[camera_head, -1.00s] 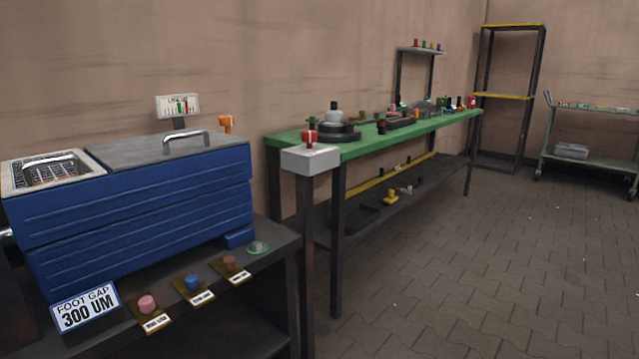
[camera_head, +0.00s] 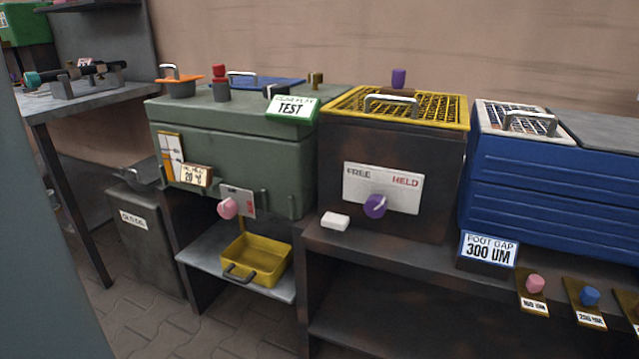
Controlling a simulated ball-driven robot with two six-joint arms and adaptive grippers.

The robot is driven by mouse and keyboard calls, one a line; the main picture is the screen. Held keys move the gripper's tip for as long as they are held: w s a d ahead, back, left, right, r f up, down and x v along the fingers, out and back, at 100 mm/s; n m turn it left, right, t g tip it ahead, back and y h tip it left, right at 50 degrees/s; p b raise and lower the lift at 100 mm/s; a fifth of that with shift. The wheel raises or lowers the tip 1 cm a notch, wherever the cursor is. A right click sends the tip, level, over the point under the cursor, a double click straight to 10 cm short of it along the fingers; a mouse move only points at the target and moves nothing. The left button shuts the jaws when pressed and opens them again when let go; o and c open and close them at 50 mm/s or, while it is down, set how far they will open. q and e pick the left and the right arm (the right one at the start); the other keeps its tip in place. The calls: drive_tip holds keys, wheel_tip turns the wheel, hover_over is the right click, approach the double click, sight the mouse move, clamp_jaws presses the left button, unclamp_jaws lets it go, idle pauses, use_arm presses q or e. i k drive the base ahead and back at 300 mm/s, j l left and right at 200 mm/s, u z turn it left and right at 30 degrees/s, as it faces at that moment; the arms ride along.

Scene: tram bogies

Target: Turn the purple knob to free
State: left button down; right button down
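The purple knob (camera_head: 375,206) sits on the front of a dark brown box (camera_head: 390,150) with a yellow mesh top. Above it is a white plate (camera_head: 383,186) marked FREE on the left and HELD on the right. The knob's pale pointer line appears to slant up and to the right, toward HELD. A smaller purple cap (camera_head: 398,77) stands on top of the same box. Neither of my grippers shows in the view.
A green tank (camera_head: 230,150) marked TEST, with a pink knob (camera_head: 228,208), stands left. A yellow tray (camera_head: 255,258) lies on the shelf below. A blue box (camera_head: 540,175) stands right. A small white block (camera_head: 335,221) lies on the ledge before the brown box.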

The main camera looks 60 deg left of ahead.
sight(375, 206)
drive_tip(key=u, duration=1.35)
